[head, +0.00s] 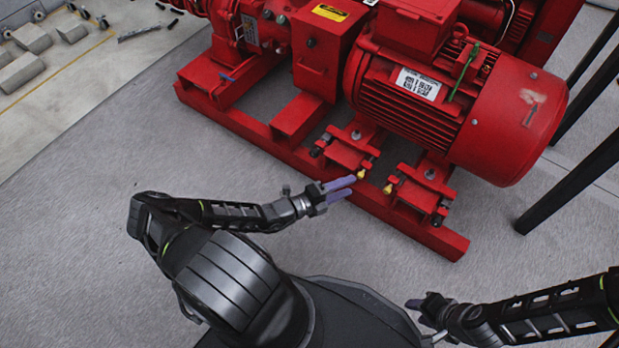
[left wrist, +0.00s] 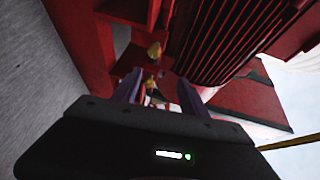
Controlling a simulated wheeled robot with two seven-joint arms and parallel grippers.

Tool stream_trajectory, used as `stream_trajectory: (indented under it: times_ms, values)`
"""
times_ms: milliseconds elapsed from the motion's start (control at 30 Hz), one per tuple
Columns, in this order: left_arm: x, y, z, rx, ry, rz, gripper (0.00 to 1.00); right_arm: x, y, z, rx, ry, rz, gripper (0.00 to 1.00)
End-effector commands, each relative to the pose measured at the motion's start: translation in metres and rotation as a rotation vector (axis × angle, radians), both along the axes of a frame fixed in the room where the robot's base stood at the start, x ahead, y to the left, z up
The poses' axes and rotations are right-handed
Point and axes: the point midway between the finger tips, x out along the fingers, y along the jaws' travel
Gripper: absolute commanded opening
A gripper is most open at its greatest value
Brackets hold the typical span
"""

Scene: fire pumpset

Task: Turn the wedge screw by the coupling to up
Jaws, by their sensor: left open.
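Two small yellow wedge screws show on the front of the red pump base in the head view. The left one, nearer the coupling side, is a yellow screw (head: 361,174); the other yellow screw (head: 388,189) sits to its right. My left gripper (head: 348,188) is open, its purple fingertips just short of the left screw; I cannot tell whether they touch. In the left wrist view, one yellow piece (left wrist: 150,84) shows between the fingers and another yellow piece (left wrist: 154,50) beyond. The screws' turn position is too small to read. My right gripper (head: 420,303) is low, away from the pumpset.
The red motor (head: 520,110) rises above the screws, and a red box (head: 318,60) stands to its left. The red base frame (head: 235,118) runs diagonally across. Black posts (head: 575,185) stand at the right. The grey floor (head: 110,150) at left is clear.

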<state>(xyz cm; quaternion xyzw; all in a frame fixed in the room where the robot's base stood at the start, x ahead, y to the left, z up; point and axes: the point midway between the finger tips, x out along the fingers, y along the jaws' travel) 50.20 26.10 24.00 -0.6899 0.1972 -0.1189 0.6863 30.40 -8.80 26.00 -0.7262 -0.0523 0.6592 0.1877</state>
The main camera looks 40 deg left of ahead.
Motion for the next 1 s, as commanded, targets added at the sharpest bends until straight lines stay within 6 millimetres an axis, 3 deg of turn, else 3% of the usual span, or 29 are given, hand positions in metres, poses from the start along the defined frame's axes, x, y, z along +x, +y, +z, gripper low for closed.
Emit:
stream_trajectory:
  times_ms: [33, 100, 200, 300, 733, 1000]
  values:
    - [-0.001, 0.046, -0.029, -0.105, 0.007, 0.143, 0.51, 0.002, -0.001, -0.026, -0.002, -0.003, -0.002, 0.36]
    - [-0.007, 0.096, -0.040, -0.226, 0.002, 0.295, 0.51, 0.003, -0.001, -0.036, -0.002, -0.007, -0.005, 0.36]
    - [-0.019, 0.143, -0.048, -0.332, -0.014, 0.428, 0.51, 0.004, -0.002, -0.043, -0.004, -0.010, -0.007, 0.36]
    - [-0.026, 0.163, -0.050, -0.377, -0.026, 0.485, 0.51, 0.005, -0.002, -0.045, -0.004, -0.011, -0.007, 0.36]
    - [-0.023, 0.165, -0.050, -0.383, -0.027, 0.490, 0.51, 0.005, -0.002, -0.045, -0.004, -0.012, -0.008, 0.36]
    - [0.009, 0.165, -0.052, -0.383, -0.027, 0.488, 0.51, 0.007, -0.002, -0.058, -0.005, -0.015, -0.010, 0.36]
